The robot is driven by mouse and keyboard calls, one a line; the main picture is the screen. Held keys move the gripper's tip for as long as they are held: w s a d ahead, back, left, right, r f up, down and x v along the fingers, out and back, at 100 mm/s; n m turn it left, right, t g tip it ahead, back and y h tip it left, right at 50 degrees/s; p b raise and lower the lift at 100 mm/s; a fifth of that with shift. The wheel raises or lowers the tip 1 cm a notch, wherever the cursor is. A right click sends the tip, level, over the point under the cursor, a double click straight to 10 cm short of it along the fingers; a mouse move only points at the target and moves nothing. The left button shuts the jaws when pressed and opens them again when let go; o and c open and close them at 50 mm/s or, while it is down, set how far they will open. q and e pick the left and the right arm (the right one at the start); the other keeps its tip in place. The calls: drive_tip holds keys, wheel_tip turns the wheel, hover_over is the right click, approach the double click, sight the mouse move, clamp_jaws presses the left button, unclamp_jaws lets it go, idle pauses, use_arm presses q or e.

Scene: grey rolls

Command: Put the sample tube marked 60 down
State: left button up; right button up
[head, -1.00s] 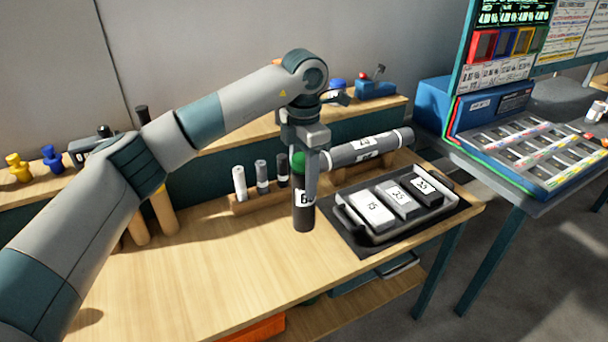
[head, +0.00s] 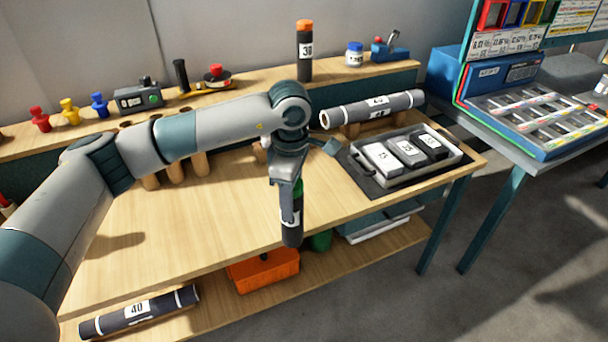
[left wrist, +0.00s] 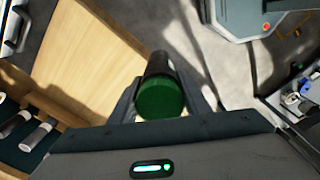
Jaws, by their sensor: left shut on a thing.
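The sample tube (head: 291,228) is dark with a green cap and a white label. Most of the label is hidden by my gripper, so its number cannot be read now. My left gripper (head: 290,205) is shut on the tube near its top and holds it upright. In the head view the tube overlaps the front edge of the wooden bench (head: 215,215). In the left wrist view the green cap (left wrist: 160,100) sits between the fingers, with bench to its left and grey floor beyond. My right gripper is not in view.
A black tray (head: 445,159) with numbered blocks and a long grey roll (head: 370,110) are at the right. An orange-capped tube marked 30 (head: 304,60) stands on the back shelf. A roll marked 40 (head: 140,312) and an orange bin (head: 262,272) are below. The bench's left part is clear.

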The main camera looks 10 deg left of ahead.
use_arm(q)
drive_tip(key=s+a+f+m, duration=0.4)
drive_tip(key=s+f+m, duration=0.3)
drive_tip(key=s, duration=0.3)
drive_tip(key=s+a+f+m, duration=0.4)
drive_tip(key=s+f+m, duration=0.4)
drive_tip(key=s+m, duration=0.1)
drive_tip(key=shift+s+m, duration=0.35)
drive_tip(key=shift+m, duration=0.05)
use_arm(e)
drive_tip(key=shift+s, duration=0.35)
use_arm(q)
drive_tip(key=shift+a, duration=0.2)
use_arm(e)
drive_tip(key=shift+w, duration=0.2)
